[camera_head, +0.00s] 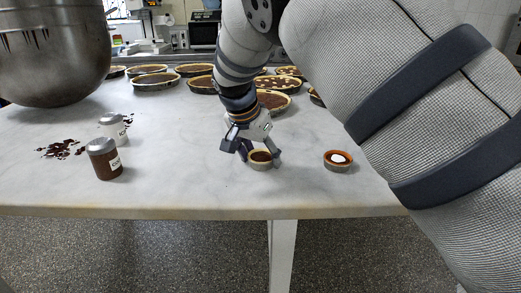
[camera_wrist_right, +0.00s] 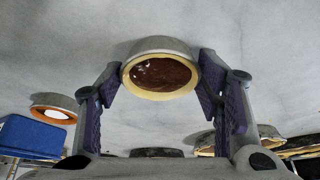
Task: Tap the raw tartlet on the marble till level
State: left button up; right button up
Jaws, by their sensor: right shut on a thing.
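The raw tartlet (camera_head: 260,161) is a small pale crust with dark brown filling, near the front middle of the marble table (camera_head: 215,185). My right gripper (camera_head: 248,151) is shut on it, reaching down from above. In the right wrist view the tartlet (camera_wrist_right: 160,76) sits between the purple finger pads, one on each side. Its filling looks uneven, with small light specks at the upper left. I cannot tell whether its base touches the marble. My left gripper is not in view.
Another small tartlet with a white spot (camera_head: 338,160) stands to the right. Two labelled jars (camera_head: 104,160) and dark crumbs (camera_head: 60,149) lie left. A large metal bowl (camera_head: 52,55) hangs at upper left. Several large tarts (camera_head: 154,81) line the back. The front left-middle is clear.

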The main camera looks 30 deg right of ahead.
jog(key=shift+f, duration=0.2)
jog(key=o, duration=1.3)
jog(key=v, duration=1.2)
jog(key=shift+s, duration=0.1)
